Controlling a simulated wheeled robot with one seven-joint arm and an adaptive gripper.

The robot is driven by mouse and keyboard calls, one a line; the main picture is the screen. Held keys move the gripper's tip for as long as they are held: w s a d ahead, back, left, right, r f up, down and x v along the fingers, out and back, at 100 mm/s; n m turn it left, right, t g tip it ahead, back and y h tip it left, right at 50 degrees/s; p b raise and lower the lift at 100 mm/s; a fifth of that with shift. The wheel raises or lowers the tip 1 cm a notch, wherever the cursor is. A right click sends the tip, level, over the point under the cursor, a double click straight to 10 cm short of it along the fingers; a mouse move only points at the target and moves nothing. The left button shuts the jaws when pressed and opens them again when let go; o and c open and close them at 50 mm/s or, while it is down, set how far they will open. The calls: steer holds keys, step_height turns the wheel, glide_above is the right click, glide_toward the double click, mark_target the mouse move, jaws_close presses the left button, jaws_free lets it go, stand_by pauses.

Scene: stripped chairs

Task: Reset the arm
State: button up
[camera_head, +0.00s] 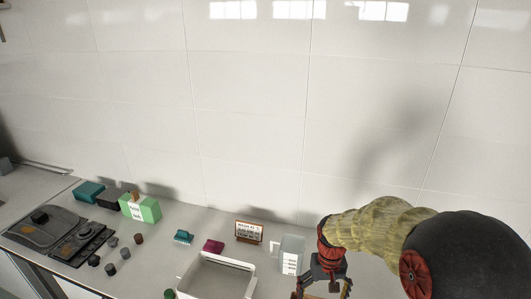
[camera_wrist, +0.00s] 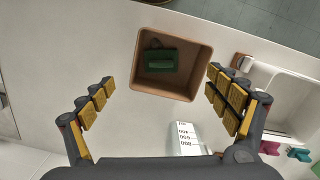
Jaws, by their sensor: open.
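My gripper (camera_head: 322,284) is at the lower right of the head view, in front of the white counter. In the wrist view my gripper (camera_wrist: 155,100) has its two padded fingers spread wide apart with nothing between the pads. An open brown box (camera_wrist: 139,84) sits on the counter ahead of the fingers. A dark green block (camera_wrist: 162,61) lies inside the box, apart from the fingers. My arm comes in from the right of the head view.
A white tray (camera_head: 230,259) stands left of my gripper. A green box (camera_head: 148,208) and a stove (camera_head: 45,228) are at left. The tiled wall stands behind.

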steer(key=s+r+t+b, duration=0.3)
steer(key=s+b, duration=0.5)
steer(key=s, duration=0.2)
steer(key=s+r+t+b, duration=0.3)
steer(key=s+b, duration=0.5)
steer(key=s, duration=0.1)
steer(key=shift+s+r, duration=0.2)
steer(key=shift+s, duration=0.2)
stand_by(0.8)
